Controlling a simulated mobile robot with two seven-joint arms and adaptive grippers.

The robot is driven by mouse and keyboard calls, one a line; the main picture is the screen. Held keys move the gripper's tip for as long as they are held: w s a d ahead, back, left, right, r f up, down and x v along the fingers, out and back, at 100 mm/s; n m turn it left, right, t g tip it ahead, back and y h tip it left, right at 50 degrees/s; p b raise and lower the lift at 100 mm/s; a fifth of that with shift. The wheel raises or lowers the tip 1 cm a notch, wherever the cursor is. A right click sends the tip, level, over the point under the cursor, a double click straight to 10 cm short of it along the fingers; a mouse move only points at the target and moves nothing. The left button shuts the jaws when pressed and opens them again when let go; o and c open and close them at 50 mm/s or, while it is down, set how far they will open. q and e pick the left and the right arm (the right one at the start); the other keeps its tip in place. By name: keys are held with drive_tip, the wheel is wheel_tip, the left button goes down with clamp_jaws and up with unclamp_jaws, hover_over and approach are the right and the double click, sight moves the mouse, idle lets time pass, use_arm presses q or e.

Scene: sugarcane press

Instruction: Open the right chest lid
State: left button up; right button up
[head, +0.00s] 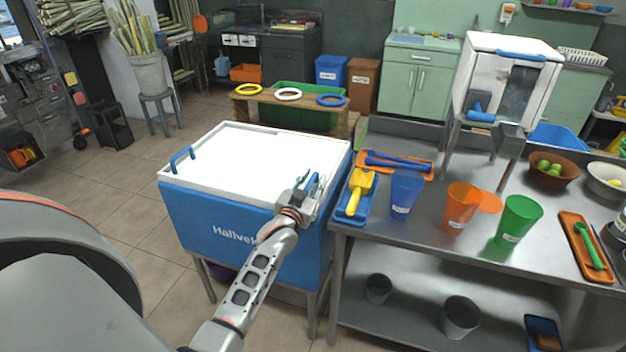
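The chest (235,222) is a blue box on metal legs with a white top. The white lid surface (250,155) lies flat and looks closed; I cannot make out a clear split between left and right lids. A blue handle (182,159) stands at the top's left edge.
A steel table (410,250) stands close to the chest's right side, holding a blue tray with a yellow scoop (359,190), a blue cup (405,192) and other cups. Behind the chest is a wooden bench (290,97) with coloured rings. The floor left of the chest is clear.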

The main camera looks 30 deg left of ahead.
sight(255, 176)
use_arm(q)
clamp_jaws()
drive_tip(key=s+a+p, duration=0.1)
drive_tip(key=a, duration=0.5)
drive_tip(key=s+a, duration=0.2)
drive_tip(key=a, duration=0.4)
drive_tip(key=s+a+p, duration=0.1)
drive_tip(key=a, duration=0.5)
drive_tip(key=shift+s+p, duration=0.15)
drive_tip(key=shift+p, duration=0.15)
drive_tip(key=shift+s+a, duration=0.15)
drive_tip(key=shift+a, duration=0.55)
unclamp_jaws()
drive_tip(key=v, duration=1.2)
drive_tip(key=shift+r, duration=0.1)
drive_tip(key=shift+d, duration=0.1)
